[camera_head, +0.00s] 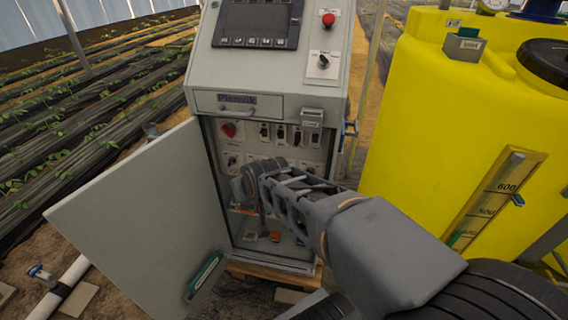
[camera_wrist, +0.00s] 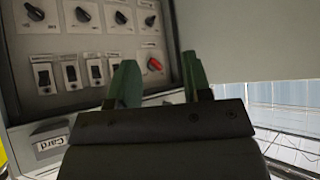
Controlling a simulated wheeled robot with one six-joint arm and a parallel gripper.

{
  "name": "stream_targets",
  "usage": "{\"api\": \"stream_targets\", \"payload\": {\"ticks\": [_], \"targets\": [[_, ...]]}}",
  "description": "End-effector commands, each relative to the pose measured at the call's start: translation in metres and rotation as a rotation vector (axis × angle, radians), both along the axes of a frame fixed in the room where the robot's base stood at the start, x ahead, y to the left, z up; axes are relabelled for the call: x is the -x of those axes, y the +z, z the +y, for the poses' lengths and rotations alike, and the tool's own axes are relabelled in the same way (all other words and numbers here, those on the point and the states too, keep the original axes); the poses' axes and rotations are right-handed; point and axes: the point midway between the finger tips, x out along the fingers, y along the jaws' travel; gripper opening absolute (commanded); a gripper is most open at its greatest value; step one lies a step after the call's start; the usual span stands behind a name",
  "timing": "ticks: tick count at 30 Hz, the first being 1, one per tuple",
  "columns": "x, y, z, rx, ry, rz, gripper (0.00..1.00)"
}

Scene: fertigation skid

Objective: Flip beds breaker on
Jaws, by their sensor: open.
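The control cabinet (camera_head: 285,80) stands open, and its inner panel shows a row of several breakers (camera_head: 281,133) to the right of a red rotary switch (camera_head: 229,130). In the wrist view the breakers (camera_wrist: 70,73) appear upside down as black levers on white plates, left of my gripper. Their labels are too small to read, so I cannot tell which one is for the beds. My gripper (camera_wrist: 160,78) is open, with two green fingers apart and nothing between them. It is in front of the panel, and my arm hides part of the panel's lower area in the head view.
A drawer (camera_head: 237,104) is above the opening. A yellow tank (camera_head: 440,130) stands to the right. A white pipe (camera_head: 62,288) lies at lower left.

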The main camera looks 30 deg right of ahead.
Motion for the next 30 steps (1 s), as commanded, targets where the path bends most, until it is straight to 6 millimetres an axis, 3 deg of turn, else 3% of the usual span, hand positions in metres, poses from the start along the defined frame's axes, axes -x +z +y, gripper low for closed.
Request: {"api": "stream_targets", "payload": {"ticks": [1,6,10,14,18,25,30], "targets": [[-0.025,-0.042,-0.011,0.009,-0.031,-0.103,0.45],[-0.091,-0.079,-0.057,0.085,-0.144,-0.511,0.45],[-0.115,-0.102,-0.097,0.189,-0.253,-0.798,0.45],[-0.118,-0.123,-0.132,0.318,-0.357,-1.041,0.45],[-0.107,-0.143,-0.159,0.454,-0.45,-1.24,0.45],[-0.086,-0.164,-0.177,0.611,-0.54,-1.429,0.45],[-0.082,-0.162,-0.183,0.657,-0.563,-1.482,0.45]]}}
